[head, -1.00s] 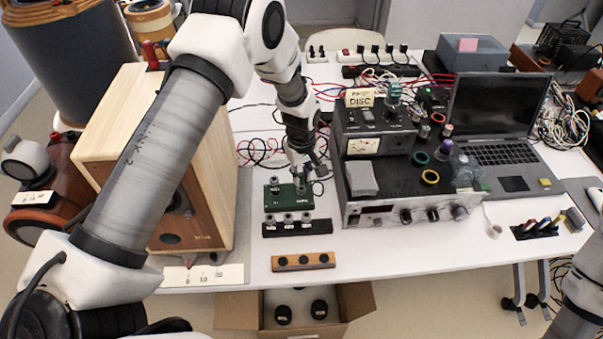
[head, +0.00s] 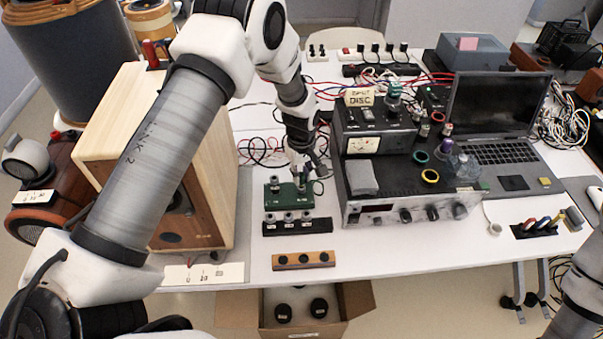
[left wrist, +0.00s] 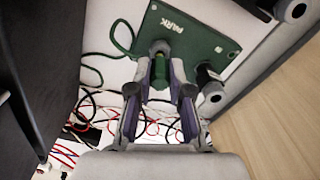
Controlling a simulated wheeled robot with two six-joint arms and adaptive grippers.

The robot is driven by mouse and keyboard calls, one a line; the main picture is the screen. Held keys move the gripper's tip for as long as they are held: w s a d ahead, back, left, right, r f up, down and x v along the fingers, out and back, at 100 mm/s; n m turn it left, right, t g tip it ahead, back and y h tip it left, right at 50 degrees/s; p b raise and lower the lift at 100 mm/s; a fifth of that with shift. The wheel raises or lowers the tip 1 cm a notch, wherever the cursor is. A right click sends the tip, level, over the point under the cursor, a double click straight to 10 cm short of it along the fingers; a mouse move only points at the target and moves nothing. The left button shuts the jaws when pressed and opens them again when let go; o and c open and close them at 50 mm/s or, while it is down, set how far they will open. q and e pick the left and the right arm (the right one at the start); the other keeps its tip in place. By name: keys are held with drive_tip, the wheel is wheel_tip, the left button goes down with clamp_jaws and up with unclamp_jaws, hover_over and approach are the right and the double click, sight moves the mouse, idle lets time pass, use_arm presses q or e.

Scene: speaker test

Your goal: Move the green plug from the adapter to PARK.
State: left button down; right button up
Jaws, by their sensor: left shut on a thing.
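My left gripper (head: 301,180) reaches down over the right part of a small green board (head: 270,201). In the left wrist view my left gripper (left wrist: 160,85) is shut on the green plug (left wrist: 160,72), which sits between the two fingers. The plug's end meets the green board (left wrist: 203,45) at the post beside the white PARK label (left wrist: 174,23). I cannot tell whether it is fully seated there. A second, black post (left wrist: 208,75) stands on the board, apart from the fingers. I cannot make out which part is the adapter. My right gripper is out of view.
A black socket strip (head: 297,226) and a wooden block with dark holes (head: 303,260) lie in front of the board. A wooden speaker (head: 219,180) stands close on the left, a metered instrument (head: 385,212) on the right. Loose cables (head: 262,150) lie behind.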

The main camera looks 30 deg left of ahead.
use_arm(q)
drive_tip(key=shift+f+b, duration=0.35)
drive_tip(key=shift+f, duration=0.35)
drive_tip(key=c, duration=1)
unclamp_jaws()
drive_tip(key=shift+r+p, duration=2.95)
drive_tip(key=shift+r, duration=0.85)
drive_tip(key=shift+f, duration=0.1)
